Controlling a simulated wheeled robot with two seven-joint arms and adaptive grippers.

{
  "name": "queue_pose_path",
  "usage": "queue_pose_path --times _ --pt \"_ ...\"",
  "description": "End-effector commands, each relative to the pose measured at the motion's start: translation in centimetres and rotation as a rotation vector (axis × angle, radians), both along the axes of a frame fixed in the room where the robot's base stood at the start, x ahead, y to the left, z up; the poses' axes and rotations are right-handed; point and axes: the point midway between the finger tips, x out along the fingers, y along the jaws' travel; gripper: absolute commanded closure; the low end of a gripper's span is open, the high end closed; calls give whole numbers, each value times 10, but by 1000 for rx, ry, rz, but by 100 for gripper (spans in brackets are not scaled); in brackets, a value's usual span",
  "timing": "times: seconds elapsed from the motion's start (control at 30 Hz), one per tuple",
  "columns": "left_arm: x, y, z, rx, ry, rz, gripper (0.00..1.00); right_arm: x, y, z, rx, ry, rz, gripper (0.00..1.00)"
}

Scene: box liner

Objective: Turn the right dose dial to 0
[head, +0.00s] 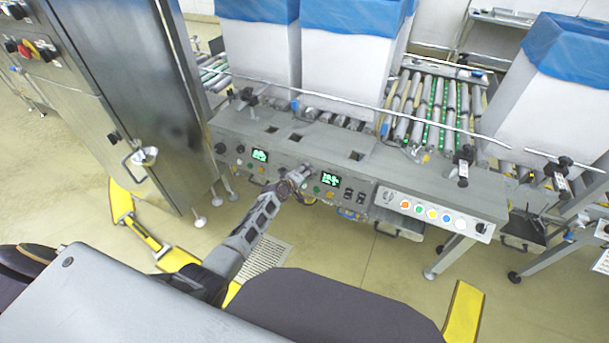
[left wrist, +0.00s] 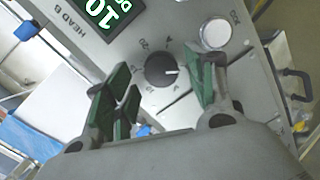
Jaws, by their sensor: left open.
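The right dose dial (left wrist: 161,70) is a round black knob with a white pointer mark, on the grey panel below the "HEAD B" label in the left wrist view. Its pointer faces right in that picture; printed numbers ring it, many too small to read. My left gripper (left wrist: 163,82) is open, its green-padded fingers either side of the dial, with visible gaps. In the head view my left gripper (head: 297,178) is at the console front, left of the right green display (head: 330,180), and hides the dial. The wrist view shows a display (left wrist: 110,14) reading "10". My right gripper is not in view.
A silver round button (left wrist: 216,32) sits close to the right finger. The console (head: 400,180) also carries a left display (head: 260,155) and a row of coloured buttons (head: 432,213). Tall white boxes with blue liners (head: 345,60) stand behind. A steel cabinet (head: 115,90) stands left.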

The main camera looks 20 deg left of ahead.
Motion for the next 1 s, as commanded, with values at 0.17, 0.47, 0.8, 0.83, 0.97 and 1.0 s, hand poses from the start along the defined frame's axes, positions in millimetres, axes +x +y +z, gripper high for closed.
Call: queue_pose_path --times 0.17,0.47,0.8,0.83,0.97,1.0 --pt "-1 0 -1 0 1 -1 45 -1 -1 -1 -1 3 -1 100" --pt "-6 0 1 0 1 -2 45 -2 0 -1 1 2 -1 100" --pt "-25 4 9 -1 2 -1 45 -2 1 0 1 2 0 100" --pt "-27 4 10 0 2 -1 45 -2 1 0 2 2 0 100" --pt "-35 5 14 -1 1 -2 45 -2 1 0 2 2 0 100" --pt "-38 6 15 -1 2 -2 45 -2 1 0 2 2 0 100"
